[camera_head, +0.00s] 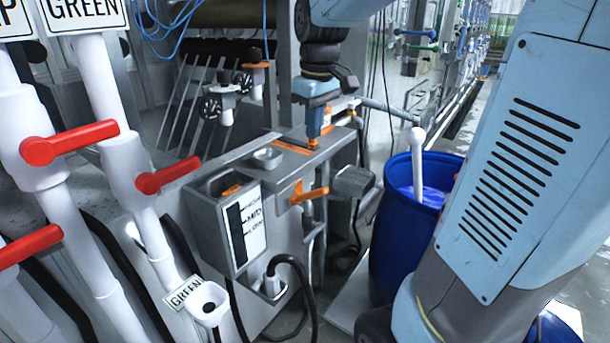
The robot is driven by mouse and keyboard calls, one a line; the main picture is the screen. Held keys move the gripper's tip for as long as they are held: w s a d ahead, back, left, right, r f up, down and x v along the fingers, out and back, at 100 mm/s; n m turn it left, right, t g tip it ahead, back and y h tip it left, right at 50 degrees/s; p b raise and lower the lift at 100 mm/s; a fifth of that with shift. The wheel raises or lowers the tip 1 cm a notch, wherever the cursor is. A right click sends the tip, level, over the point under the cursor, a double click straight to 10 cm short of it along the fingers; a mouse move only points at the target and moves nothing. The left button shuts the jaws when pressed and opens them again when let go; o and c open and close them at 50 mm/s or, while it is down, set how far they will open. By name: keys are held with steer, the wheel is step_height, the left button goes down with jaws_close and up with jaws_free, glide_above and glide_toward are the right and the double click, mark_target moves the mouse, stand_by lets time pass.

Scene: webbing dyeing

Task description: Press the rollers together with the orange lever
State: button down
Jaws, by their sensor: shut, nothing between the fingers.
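Several orange parts show, and I cannot tell for sure which one is the lever for the rollers. An orange handle (309,196) sticks out at the front of the grey metal housing, below its top. A smaller orange handle (255,65) sits on a white valve further back. A dark row of slanted bars lies under a brown roller (228,13) at the back; a second roller is not clearly visible. My gripper (313,140) points down, shut and empty, at the orange-edged top of the housing, above and behind the front orange handle. I cannot tell whether its tip touches the top.
White pipes with red handles (70,142) fill the left side. A grey box with a white label (249,228) stands in front of the housing. A blue barrel (393,225) holding a white stick (417,160) stands on the right. Black cables hang below.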

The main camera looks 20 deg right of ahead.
steer(key=n+g, duration=0.1)
glide_above(312, 192)
steer(key=w, duration=0.2)
steer(key=f, duration=0.1)
steer(key=shift+a+f, duration=0.15)
steer(key=shift+a, duration=0.2)
steer(key=shift+f, duration=0.1)
step_height(312, 192, down, 10)
steer(key=shift+w+a+r, duration=0.1)
steer(key=shift+w, duration=0.05)
steer(key=shift+s+d+f, duration=0.2)
steer(key=shift+s+f, duration=0.1)
steer(key=shift+f, duration=0.2)
steer(key=shift+s+d+f, duration=0.2)
steer(key=shift+s+f, duration=0.1)
steer(key=shift+f, duration=0.2)
steer(key=shift+s+d+f, duration=0.3)
steer(key=shift+f, duration=0.35)
steer(key=shift+a, duration=0.1)
steer(key=shift+f, duration=0.1)
